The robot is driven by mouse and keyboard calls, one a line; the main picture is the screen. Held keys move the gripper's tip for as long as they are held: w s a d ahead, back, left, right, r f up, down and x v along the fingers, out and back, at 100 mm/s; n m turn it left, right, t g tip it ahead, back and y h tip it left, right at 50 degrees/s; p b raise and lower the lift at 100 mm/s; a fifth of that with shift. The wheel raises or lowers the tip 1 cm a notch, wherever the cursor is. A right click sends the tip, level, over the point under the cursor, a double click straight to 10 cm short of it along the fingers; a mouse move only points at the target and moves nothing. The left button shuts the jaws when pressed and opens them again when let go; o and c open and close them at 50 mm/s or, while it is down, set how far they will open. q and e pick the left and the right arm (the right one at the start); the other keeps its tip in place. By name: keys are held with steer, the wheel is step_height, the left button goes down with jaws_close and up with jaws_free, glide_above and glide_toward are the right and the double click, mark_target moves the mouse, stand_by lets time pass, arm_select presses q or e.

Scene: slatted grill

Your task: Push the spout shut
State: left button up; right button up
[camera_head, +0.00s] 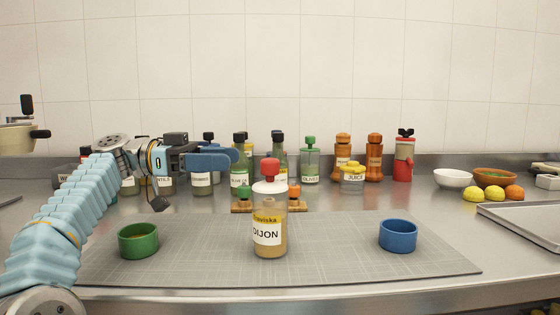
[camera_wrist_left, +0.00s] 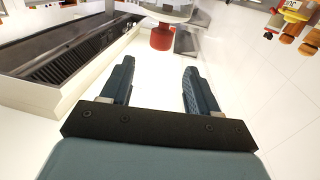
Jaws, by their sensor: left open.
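The Dijon bottle (camera_head: 269,222) stands upright on the grey mat, a clear squeeze bottle with tan contents and a white collar. Its red spout (camera_head: 270,170) is on top. In the left wrist view the red spout (camera_wrist_left: 162,38) shows upside down, beyond the fingertips and roughly between them, not touching them. My left gripper (camera_head: 228,158) is to the left of the spout at about its height. In the left wrist view its two blue fingers (camera_wrist_left: 157,65) are apart with nothing between them. My right gripper is not in view.
A green bowl (camera_head: 138,240) is left of the bottle and a blue bowl (camera_head: 398,236) right of it on the grey mat (camera_head: 330,265). Several bottles and shakers stand behind along the wall. Fruit, bowls and a metal tray (camera_head: 525,220) are at the right.

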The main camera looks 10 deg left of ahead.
mark_target(278, 159)
arm_select(q)
steer(key=d, duration=0.3)
steer(key=w+d, duration=0.1)
steer(key=d, duration=0.6)
steer(key=shift+w+d, duration=0.3)
steer(key=shift+c, duration=0.3)
jaws_close()
